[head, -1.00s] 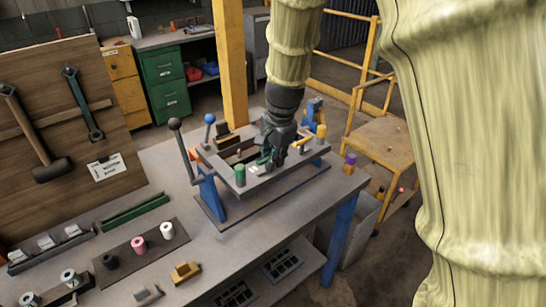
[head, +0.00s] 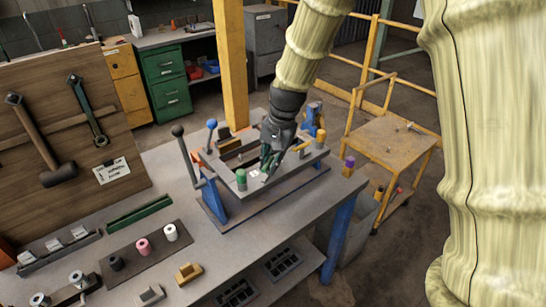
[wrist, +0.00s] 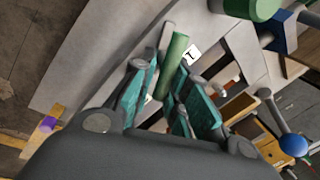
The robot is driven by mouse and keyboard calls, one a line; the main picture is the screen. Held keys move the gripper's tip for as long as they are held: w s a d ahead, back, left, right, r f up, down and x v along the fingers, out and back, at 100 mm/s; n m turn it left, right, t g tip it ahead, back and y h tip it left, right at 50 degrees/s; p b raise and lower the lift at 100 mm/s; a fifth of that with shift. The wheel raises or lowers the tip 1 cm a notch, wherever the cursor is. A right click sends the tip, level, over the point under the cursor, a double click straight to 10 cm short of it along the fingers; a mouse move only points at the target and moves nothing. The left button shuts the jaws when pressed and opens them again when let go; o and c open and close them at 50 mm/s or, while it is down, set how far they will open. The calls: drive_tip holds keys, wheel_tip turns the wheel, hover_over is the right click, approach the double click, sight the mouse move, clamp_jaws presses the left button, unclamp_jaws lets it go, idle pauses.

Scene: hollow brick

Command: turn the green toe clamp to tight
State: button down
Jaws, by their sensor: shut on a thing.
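The green toe clamp (wrist: 176,52) shows in the wrist view as a green bar with a grey part beside it. It lies between the teal fingers of my gripper (wrist: 169,82), which is shut on it. In the head view my gripper (head: 270,160) points down at the front bar of the grey fixture (head: 222,172), and its fingers hide most of the clamp. A small white label with a dark mark (wrist: 191,54) lies beside the clamp and also shows in the head view (head: 254,173). The clamp's exact angle is hard to tell.
A green cylinder (head: 241,179) stands on the fixture left of my gripper. A blue-knobbed lever (head: 212,125) and a black-knobbed lever (head: 178,131) rise at its left. A yellow clamp (head: 302,152) is at the right. The bench front is clear between small parts.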

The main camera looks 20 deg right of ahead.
drive_tip(key=n+p, duration=0.1)
drive_tip(key=n, duration=0.1)
drive_tip(key=n+p, duration=0.1)
drive_tip(key=n, duration=0.1)
drive_tip(key=w+a+n+g+p, duration=0.1)
drive_tip(key=n, duration=0.1)
drive_tip(key=shift+r+n+y, duration=0.3)
drive_tip(key=shift+y, duration=0.1)
drive_tip(key=shift+a+n+p, duration=0.15)
drive_tip(key=shift+n+p, duration=0.4)
drive_tip(key=shift+n, duration=0.65)
drive_tip(key=shift+s+a+f+n+g+p, duration=0.1)
drive_tip(key=shift+n+g+p, duration=0.15)
drive_tip(key=shift+n, duration=0.5)
drive_tip(key=shift+s+a+f+n+g+p, duration=0.1)
drive_tip(key=shift+n+g+p, duration=0.15)
drive_tip(key=shift+n, duration=0.5)
drive_tip(key=c, duration=1.5)
unclamp_jaws()
drive_tip(key=shift+a, duration=0.1)
drive_tip(key=shift+o, duration=0.2)
drive_tip(key=shift+r, duration=0.1)
drive_tip(key=v, duration=1.1)
drive_tip(key=shift+r, duration=0.4)
